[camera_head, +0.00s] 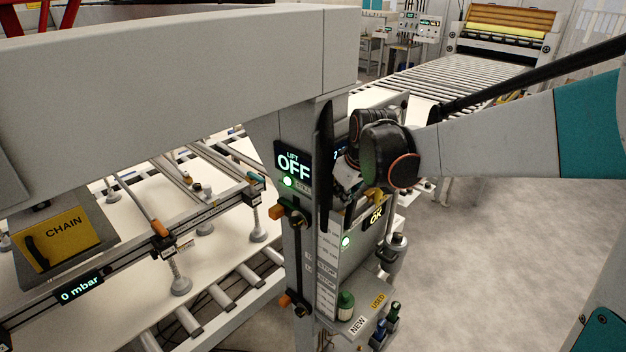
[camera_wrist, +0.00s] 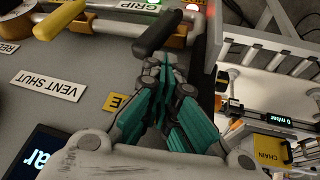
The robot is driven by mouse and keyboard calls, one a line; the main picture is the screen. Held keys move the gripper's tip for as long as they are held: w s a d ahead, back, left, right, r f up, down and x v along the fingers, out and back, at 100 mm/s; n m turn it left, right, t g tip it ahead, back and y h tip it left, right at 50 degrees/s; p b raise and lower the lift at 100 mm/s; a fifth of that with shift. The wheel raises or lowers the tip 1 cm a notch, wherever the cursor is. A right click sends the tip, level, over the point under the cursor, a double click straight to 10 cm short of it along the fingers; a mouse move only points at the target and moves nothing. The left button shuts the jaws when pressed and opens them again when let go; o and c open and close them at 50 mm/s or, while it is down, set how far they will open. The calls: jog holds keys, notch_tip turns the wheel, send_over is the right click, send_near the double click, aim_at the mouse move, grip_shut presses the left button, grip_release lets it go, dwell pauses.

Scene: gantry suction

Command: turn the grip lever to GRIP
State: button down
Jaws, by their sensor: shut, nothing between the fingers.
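In the wrist view, a lever with a black handle (camera_wrist: 157,33) slants on a pipe just below a green GRIP label (camera_wrist: 135,3). It looks like the grip lever. My gripper (camera_wrist: 165,66) is shut and empty, with its teal fingers pointing up the picture and its tips just below the black handle. I cannot tell whether they touch it. A yellow-handled lever (camera_wrist: 60,20) lies further left on the same panel (camera_wrist: 75,115). In the head view, my wrist is beside the panel column, and the fingertips and lever are hidden there.
A VENT SHUT plate (camera_wrist: 47,85) and a lit display (camera_wrist: 35,155) are on the panel. In the head view, a grey post with a LIFT OFF display (camera_head: 293,163) stands left of my wrist, under a big beam (camera_head: 170,60). Open floor (camera_head: 490,250) lies to the right.

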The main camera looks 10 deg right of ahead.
jog(key=w+d+f+m+g+y+b, duration=0.1)
jog(key=w+d+f+g+y+b, duration=0.2)
jog(key=w+d+f+y+b, duration=0.1)
jog(key=shift+w+d+f+y+b, duration=0.3)
jog(key=shift+w+d+f+b, duration=0.6)
jog(key=shift+d+b, duration=1.15)
jog(key=shift+w+d, duration=0.1)
jog(key=shift+r, duration=0.1)
